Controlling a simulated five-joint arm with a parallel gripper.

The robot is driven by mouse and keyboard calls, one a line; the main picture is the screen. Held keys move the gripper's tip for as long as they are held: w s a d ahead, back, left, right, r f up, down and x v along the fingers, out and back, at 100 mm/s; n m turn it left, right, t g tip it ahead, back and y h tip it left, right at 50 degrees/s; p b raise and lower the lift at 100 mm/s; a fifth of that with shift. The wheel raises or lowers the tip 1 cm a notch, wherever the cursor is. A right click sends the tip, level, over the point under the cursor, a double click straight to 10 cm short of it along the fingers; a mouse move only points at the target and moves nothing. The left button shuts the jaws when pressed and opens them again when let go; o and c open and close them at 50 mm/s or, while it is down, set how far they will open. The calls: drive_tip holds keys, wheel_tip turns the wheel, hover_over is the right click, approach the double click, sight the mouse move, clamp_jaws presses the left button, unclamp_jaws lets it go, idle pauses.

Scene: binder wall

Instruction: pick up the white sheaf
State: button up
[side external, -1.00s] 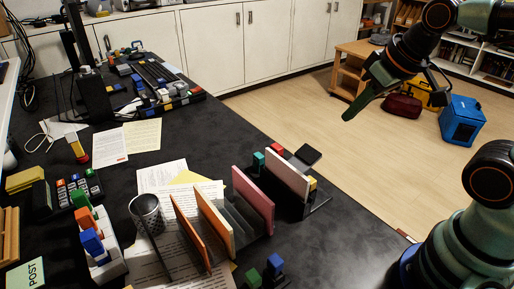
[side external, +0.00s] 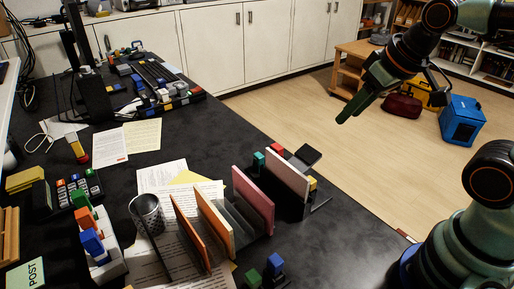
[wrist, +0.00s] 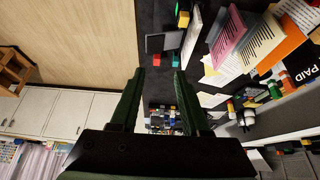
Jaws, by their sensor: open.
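The white sheaf (side external: 287,173) stands upright on edge at the right end of a row of coloured sheaves in a dark rack on the desk. It also shows near the top of the wrist view (wrist: 191,37). My gripper (side external: 353,112) is up and to the right of the sheaf in the side view, beyond the desk edge. In the wrist view my gripper (wrist: 159,74) has its two green fingers apart with nothing between them. The sheaf is beyond the right fingertip there, not touching it. The rack hides the sheaf's lower part in the side view.
Small coloured blocks and a dark flat item (side external: 306,155) lie close behind and right. A mesh cup (side external: 147,213) stands left.

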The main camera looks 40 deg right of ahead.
drive_tip(key=w, duration=0.1)
drive_tip(key=g, duration=0.6)
hover_over(286, 163)
wheel_tip(286, 163, down, 4)
drive_tip(key=f, duration=0.1)
wheel_tip(286, 163, down, 12)
drive_tip(key=shift+r, duration=0.15)
drive_tip(key=shift+f, duration=0.2)
idle(0.4)
clamp_jaws()
